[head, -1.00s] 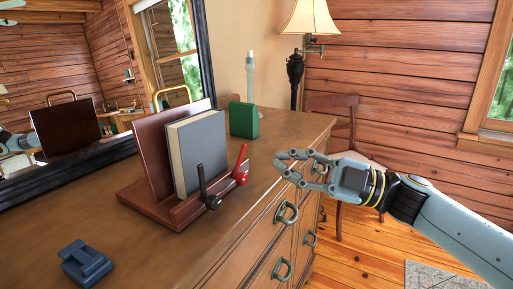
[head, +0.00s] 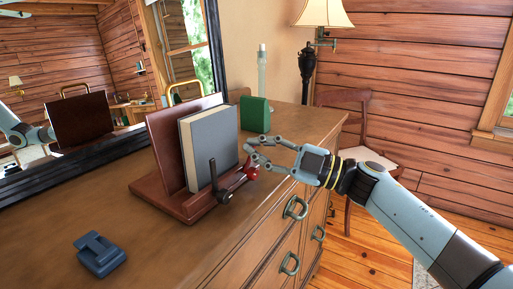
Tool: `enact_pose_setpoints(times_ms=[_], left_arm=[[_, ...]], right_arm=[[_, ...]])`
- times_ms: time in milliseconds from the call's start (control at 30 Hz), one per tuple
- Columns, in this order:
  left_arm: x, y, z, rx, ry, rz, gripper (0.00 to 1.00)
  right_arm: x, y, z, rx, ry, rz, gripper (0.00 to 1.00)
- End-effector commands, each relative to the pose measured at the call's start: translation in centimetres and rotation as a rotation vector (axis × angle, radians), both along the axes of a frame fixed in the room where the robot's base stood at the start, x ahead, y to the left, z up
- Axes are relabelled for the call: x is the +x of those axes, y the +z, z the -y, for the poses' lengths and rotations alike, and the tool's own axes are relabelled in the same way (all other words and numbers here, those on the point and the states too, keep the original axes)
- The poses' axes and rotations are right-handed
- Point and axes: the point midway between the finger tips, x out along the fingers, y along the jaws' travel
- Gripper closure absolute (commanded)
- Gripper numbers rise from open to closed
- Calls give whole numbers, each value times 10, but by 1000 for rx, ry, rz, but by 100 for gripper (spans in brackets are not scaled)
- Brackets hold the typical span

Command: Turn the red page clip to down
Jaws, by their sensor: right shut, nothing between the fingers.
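The red page clip (head: 249,173) is at the right front end of a brown wooden book stand (head: 176,205) on the dresser. Its upper part is close to my right gripper's fingers, and I cannot tell exactly which way its lever points. A black clip (head: 214,178) beside it has its lever up. A grey book (head: 212,148) leans upright on the stand. My right gripper (head: 249,158) is shut with nothing between its fingers, just above and beside the red clip. I cannot tell if it touches it. My left gripper is not in view.
A blue device (head: 100,256) lies at the dresser's front left. A green block (head: 254,113) and a pale candle (head: 262,70) stand behind the book. The mirror (head: 100,100) stands along the left. The dresser top (head: 175,255) is clear in front of the stand.

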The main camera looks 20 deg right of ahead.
Motion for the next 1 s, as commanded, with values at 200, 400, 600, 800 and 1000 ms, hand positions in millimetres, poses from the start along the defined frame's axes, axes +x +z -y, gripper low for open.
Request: enact_pose_setpoints(times_ms=[200,400,600,800,1000], left_arm=[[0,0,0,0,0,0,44],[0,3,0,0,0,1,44],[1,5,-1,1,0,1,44],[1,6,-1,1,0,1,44],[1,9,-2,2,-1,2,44]], right_arm=[[0,0,0,1,0,-1,100],[1,0,1,23,0,-20,100],[2,0,3,51,0,-40,100],[3,-1,4,74,0,-59,100],[4,-1,6,105,0,-82,100]])
